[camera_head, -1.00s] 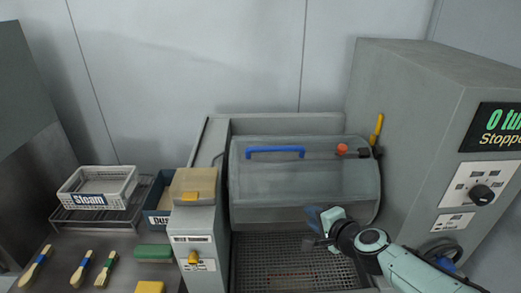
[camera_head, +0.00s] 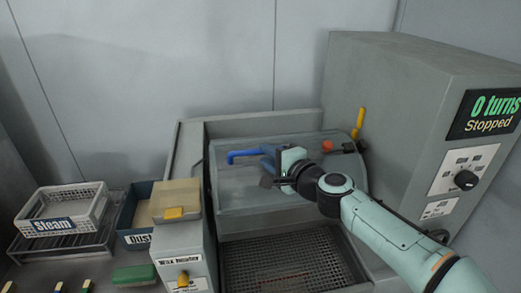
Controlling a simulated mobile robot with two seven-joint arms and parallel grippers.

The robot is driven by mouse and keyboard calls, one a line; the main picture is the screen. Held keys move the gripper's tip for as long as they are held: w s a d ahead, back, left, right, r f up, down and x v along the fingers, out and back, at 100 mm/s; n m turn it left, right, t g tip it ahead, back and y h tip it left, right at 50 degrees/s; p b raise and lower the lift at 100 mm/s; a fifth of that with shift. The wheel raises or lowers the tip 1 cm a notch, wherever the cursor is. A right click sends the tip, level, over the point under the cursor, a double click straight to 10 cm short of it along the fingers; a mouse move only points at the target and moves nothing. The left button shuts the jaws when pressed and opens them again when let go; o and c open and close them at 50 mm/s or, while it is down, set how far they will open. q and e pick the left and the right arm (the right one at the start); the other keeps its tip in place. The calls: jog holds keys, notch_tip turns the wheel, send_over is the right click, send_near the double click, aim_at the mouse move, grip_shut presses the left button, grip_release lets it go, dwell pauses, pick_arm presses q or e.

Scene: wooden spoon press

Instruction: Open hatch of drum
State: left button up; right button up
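The grey drum (camera_head: 245,190) lies in its housing in the middle of the view, and its hatch looks closed. A blue handle (camera_head: 243,154) runs along the upper front of the drum. A red knob (camera_head: 327,145) sits on a dark latch to its right. My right gripper (camera_head: 268,168) is in front of the drum at the right end of the blue handle. Its fingers overlap the handle's end in the picture; I cannot tell whether they touch or grip it. My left gripper is not in view.
A mesh grate (camera_head: 285,265) lies below the drum. A grey control cabinet (camera_head: 400,110), its display reading "0 turns Stopped", stands on the right, with a yellow lever (camera_head: 360,118) beside it. A white "Steam" basket (camera_head: 68,208) and a blue "Dust" bin (camera_head: 133,218) stand on the left.

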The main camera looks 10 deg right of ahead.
aim_at(261, 152)
jog(key=shift+p+x, duration=0.3)
jog(key=shift+x, duration=1.65)
grip_shut()
